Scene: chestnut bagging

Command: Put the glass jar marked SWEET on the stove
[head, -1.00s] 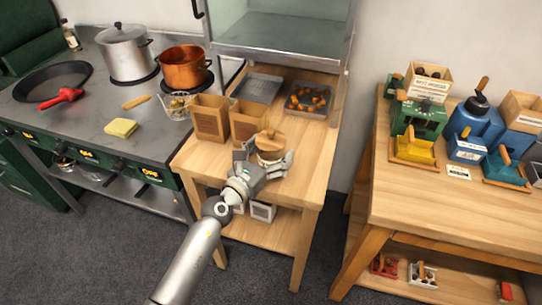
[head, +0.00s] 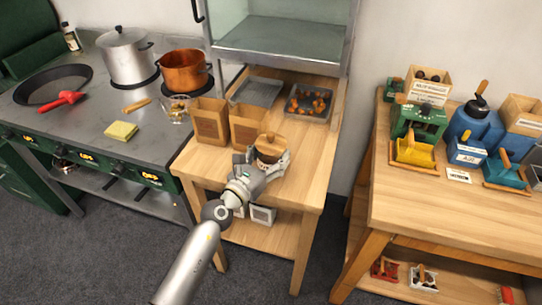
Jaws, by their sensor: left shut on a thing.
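A jar with a round wooden lid (head: 270,142) stands upright on the small wooden table, right of the paper bags. My left gripper (head: 266,160) comes from the front and is shut on the jar, with its fingers around the body below the lid. The gripper hides most of the jar's body, and I cannot read any SWEET marking. The stove (head: 84,132) is at the left, with a grey top and a dark green front. My right gripper is not in view.
On the stove are a black pan (head: 54,84), a steel pot (head: 126,55), a copper pot (head: 184,72), a red-handled tool (head: 64,101), a yellow sponge (head: 121,131) and a glass bowl (head: 177,109). Two paper bags (head: 210,122) stand between the jar and stove.

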